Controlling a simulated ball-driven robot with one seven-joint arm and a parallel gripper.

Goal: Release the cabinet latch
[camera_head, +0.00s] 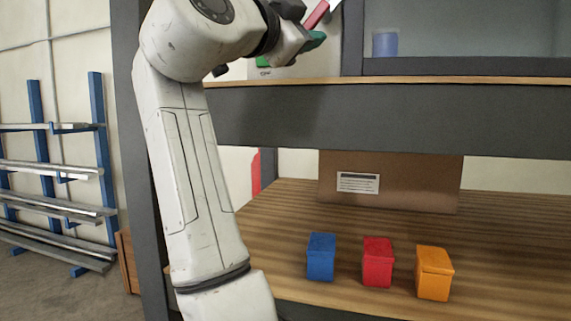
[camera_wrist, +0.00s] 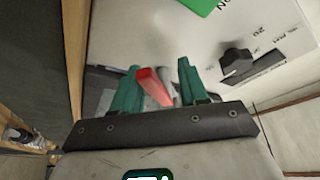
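A red lever (camera_wrist: 154,88), seemingly the latch handle, stands out from a pale grey cabinet panel (camera_wrist: 165,40) in the wrist view. It lies tilted between the two green fingers of my gripper (camera_wrist: 158,88). The fingers are apart, with a gap showing on the right of the lever. It looks very near or touching the left finger; I cannot tell which. In the head view, my gripper (camera_head: 318,28) is at the upper middle, in front of the grey panel (camera_head: 310,65), with the red piece (camera_head: 316,14) beside it. My wrist partly hides the panel.
A black rotary knob (camera_wrist: 237,62) and a green plate (camera_wrist: 203,5) are on the panel. A wooden-edged shelf (camera_head: 460,82) runs below, with a blue container (camera_head: 385,44) behind glass. Blue (camera_head: 321,257), red (camera_head: 377,262) and orange (camera_head: 434,273) boxes stand on the lower shelf.

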